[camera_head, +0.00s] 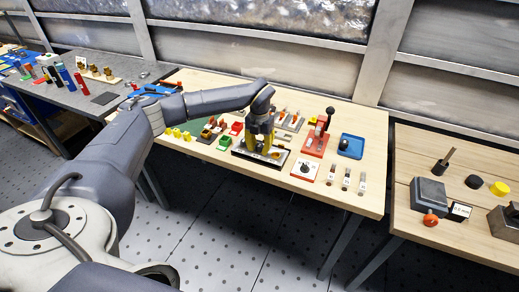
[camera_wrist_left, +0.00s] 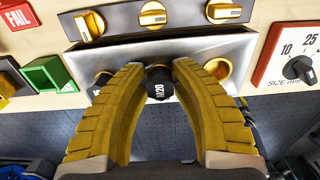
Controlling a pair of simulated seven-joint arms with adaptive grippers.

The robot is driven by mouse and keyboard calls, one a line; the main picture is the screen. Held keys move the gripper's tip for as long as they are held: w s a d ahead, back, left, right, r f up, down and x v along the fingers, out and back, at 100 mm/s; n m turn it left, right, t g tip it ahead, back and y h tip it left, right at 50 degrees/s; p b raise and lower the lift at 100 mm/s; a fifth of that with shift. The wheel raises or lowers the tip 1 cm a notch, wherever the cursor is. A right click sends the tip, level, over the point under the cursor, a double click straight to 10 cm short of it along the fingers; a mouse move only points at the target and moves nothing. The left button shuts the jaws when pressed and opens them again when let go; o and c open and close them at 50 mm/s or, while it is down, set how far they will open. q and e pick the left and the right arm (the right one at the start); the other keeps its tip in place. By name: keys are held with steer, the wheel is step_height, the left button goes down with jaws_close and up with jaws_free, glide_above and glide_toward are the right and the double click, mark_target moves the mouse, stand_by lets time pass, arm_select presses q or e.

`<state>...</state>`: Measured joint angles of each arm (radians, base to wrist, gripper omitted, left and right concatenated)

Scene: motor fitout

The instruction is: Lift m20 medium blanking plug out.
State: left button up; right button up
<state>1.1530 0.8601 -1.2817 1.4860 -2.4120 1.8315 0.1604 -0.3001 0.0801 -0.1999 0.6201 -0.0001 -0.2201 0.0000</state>
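The M20 medium blanking plug (camera_wrist_left: 159,84) is a black knob with a white M20 label, in the middle of the left wrist view. It sits at the front of a metal fixture (camera_wrist_left: 195,45). My left gripper (camera_wrist_left: 159,66) has yellow ribbed fingers on either side of the plug, and the tips appear to touch its sides. In the head view the left gripper (camera_head: 260,145) points down over the fixture, and its fingers hide the plug there. The plug's lower end is hidden. My right gripper is not in view.
Gold knobs (camera_wrist_left: 152,15) stand behind the plug, and a gold-rimmed socket (camera_wrist_left: 218,68) is to its right. A green bin (camera_wrist_left: 48,75) is on the left. A size dial (camera_head: 304,168) is on the right. A red press (camera_head: 318,138) and blue tray (camera_head: 351,146) stand farther right.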

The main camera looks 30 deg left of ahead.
mark_target(259, 145)
arm_select(q)
jaws_close()
steer(key=shift+r, duration=0.15)
step_height(259, 145, up, 20)
stand_by(0.8)
